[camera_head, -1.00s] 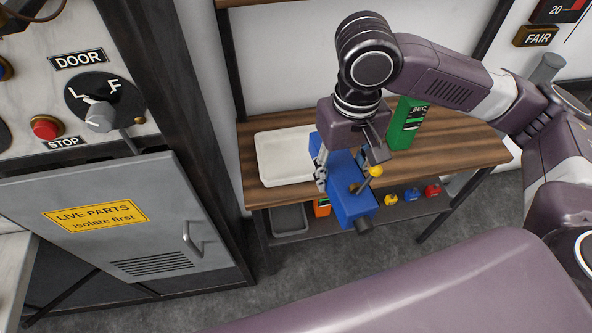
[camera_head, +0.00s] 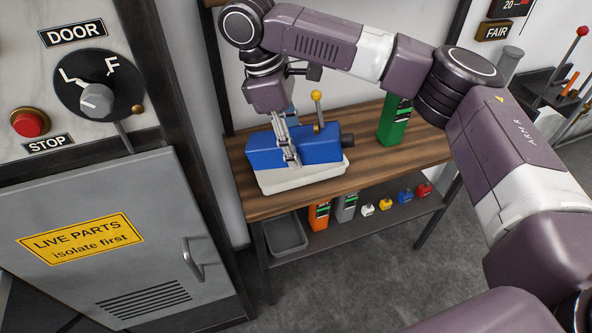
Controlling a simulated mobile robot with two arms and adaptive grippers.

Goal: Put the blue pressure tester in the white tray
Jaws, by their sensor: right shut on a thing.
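The blue pressure tester (camera_head: 320,147) is a blue box with a yellow-knobbed lever and a dark round end at the right. My right gripper (camera_head: 289,160) is shut on it from above. The tester is over the white tray (camera_head: 300,179), which lies on the wooden shelf top. It hides most of the tray's inside, and I cannot tell whether it touches the tray floor. My left gripper is not in view.
A green box (camera_head: 395,120) stands on the wooden bench (camera_head: 368,150), right of the tray. The lower shelf holds a grey bin (camera_head: 286,236), orange and grey boxes and several small coloured items. A grey cabinet door (camera_head: 110,250) is at the left.

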